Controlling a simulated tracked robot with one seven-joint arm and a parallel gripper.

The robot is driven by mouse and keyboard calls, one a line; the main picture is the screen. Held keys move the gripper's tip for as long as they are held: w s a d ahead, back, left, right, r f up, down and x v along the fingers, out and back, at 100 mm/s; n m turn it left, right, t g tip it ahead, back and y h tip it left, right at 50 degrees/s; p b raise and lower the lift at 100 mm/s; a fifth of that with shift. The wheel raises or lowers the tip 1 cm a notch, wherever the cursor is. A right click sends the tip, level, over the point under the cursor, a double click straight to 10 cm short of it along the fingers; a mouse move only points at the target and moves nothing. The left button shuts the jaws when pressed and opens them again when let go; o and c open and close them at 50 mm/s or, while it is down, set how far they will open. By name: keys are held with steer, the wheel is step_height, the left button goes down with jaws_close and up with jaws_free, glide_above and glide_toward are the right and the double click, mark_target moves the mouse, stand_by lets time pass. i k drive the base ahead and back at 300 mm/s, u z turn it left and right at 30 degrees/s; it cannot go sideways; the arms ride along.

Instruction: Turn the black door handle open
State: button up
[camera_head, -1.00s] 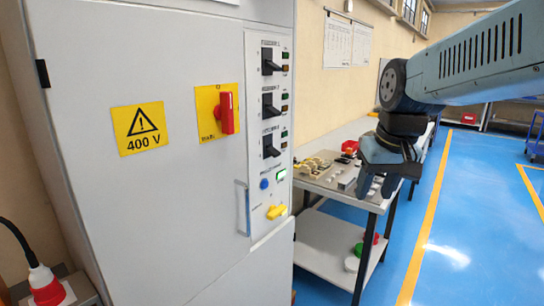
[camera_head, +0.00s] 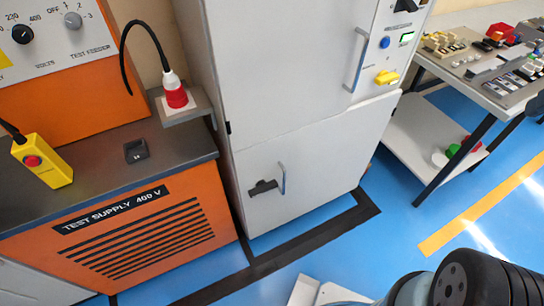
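The black door handle (camera_head: 263,187) is on the small lower door (camera_head: 320,165) of the tall light-grey cabinet. It lies roughly level, a short dark lever on a dark base. An upright grey pull bar (camera_head: 283,178) stands just to its right. The lower door looks closed. My gripper is not clearly in view; only a dark, rounded joint of my arm shows at the bottom right, well away from the handle.
An orange test supply (camera_head: 226,240) stands left of the cabinet, with a yellow box (camera_head: 42,160) and a red plug (camera_head: 175,92) above it. A workbench (camera_head: 430,62) with parts stands at right. Blue floor (camera_head: 330,240) before the cabinet is open, with black tape.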

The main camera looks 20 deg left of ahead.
mark_target(262, 187)
steer(key=z, duration=1.05)
steer(key=i, duration=0.1)
steer(key=u, duration=2.6)
steer(key=k, duration=0.85)
steer(key=u, duration=0.2)
steer(key=i, duration=0.85)
steer(key=z, duration=0.05)
